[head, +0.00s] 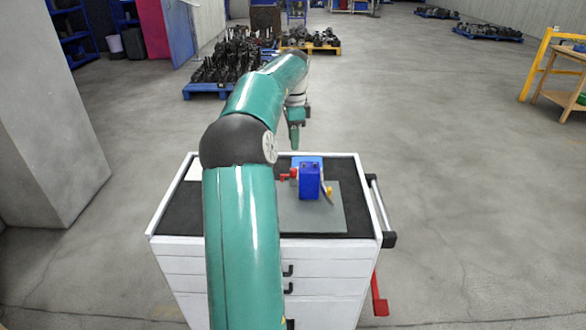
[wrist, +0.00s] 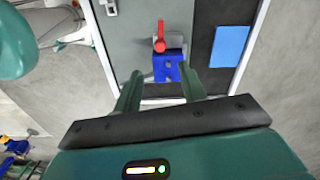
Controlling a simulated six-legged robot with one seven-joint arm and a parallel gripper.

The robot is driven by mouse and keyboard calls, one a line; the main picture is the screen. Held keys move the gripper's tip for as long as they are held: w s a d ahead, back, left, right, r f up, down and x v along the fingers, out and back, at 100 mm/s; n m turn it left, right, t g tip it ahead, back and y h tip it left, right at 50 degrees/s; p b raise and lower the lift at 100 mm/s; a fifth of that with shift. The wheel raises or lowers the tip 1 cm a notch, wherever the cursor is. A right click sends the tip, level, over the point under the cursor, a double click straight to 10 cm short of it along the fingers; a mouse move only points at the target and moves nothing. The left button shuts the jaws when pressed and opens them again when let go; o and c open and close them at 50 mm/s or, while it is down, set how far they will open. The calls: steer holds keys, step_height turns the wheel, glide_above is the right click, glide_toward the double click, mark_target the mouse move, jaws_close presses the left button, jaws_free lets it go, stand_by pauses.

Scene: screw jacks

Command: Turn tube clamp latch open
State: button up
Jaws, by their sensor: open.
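A blue block-like fixture (head: 310,182) stands on a grey plate (head: 330,222) on top of a white drawer cabinet. A red part (head: 286,176) sticks out from its left side, and a yellow knob (head: 330,191) sits at its right by a grey curved piece. In the wrist view the red lever (wrist: 160,38) shows beside the blue fixture (wrist: 168,70). I cannot tell for sure which part is the latch. My gripper (head: 294,138) points down above the fixture's back left. In the wrist view its spread fingers (wrist: 160,70) are empty, with the blue fixture seen between them.
The white cabinet (head: 318,252) has a black top and a side handle (head: 381,210) at its right. A flat light blue piece (wrist: 231,46) lies on the dark top. Pallets of dark parts (head: 232,62) stand far behind.

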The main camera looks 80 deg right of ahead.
mark_target(293, 169)
step_height(293, 169, down, 11)
steer(key=shift+f, duration=0.15)
jaws_close()
